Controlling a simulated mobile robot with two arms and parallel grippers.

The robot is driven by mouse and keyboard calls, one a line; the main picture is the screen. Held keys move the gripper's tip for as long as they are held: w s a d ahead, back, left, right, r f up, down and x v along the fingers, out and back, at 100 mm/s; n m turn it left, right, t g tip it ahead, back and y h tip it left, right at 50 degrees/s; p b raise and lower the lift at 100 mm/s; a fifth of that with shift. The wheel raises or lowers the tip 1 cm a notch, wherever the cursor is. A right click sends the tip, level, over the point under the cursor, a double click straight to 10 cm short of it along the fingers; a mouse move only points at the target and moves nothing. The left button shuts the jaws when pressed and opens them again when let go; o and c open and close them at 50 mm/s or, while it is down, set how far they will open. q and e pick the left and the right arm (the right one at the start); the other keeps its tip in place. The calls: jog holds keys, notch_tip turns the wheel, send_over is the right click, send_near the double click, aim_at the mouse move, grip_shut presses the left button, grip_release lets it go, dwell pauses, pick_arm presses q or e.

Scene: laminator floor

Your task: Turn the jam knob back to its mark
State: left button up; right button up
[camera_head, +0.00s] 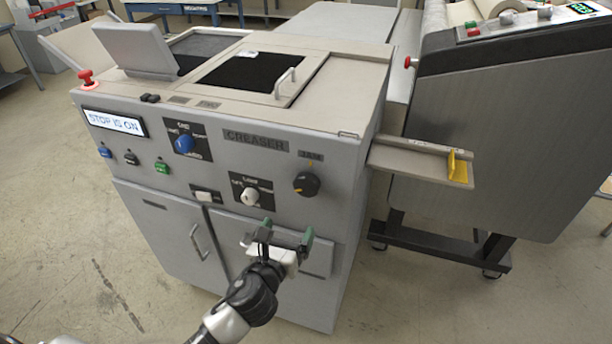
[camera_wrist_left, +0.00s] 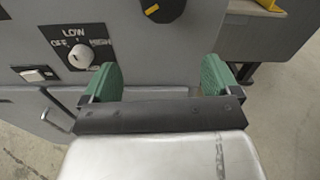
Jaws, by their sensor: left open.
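The jam knob (camera_head: 306,184) is a round black knob with a yellow pointer line, on the right of the creaser's front panel under the word JAM. In the head view its yellow line points to the lower left, and a short mark sits above it. The knob (camera_wrist_left: 163,10) also shows at the top of the left wrist view, partly cut off. My left gripper (camera_head: 284,238) has green fingertips. It is open and empty, below the knob and in front of the panel, apart from the knob. My right gripper is not in view.
The creaser (camera_head: 205,146) also bears a white knob (camera_head: 250,196), a blue knob (camera_head: 184,143), small buttons and a display (camera_head: 114,122) reading STOP IS ON. A red stop button (camera_head: 86,78) stands on top. A side tray (camera_head: 420,160) juts out right, beside a laminator (camera_head: 500,120).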

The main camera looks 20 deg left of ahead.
aim_at(305, 190)
pick_arm(q)
jog(key=shift+m+t, duration=0.4)
jog(key=shift+m, duration=0.2)
jog(key=w+r, duration=0.1)
jog(key=w, duration=0.1)
jog(key=w+r+p, duration=0.1)
jog(key=w+r, duration=0.1)
jog(key=shift+w+d+r, duration=0.1)
jog(key=shift+w+r, duration=0.1)
jog(key=shift+r, duration=0.05)
jog(key=w, duration=0.5)
jog(key=shift+w+d+f+p, duration=0.15)
jog(key=shift+w+d+p, duration=0.05)
jog(key=shift+d+p, duration=0.1)
jog(key=shift+w, duration=0.4)
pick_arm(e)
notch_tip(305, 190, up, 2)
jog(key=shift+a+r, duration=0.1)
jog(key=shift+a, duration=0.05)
pick_arm(q)
jog(key=c, duration=0.9)
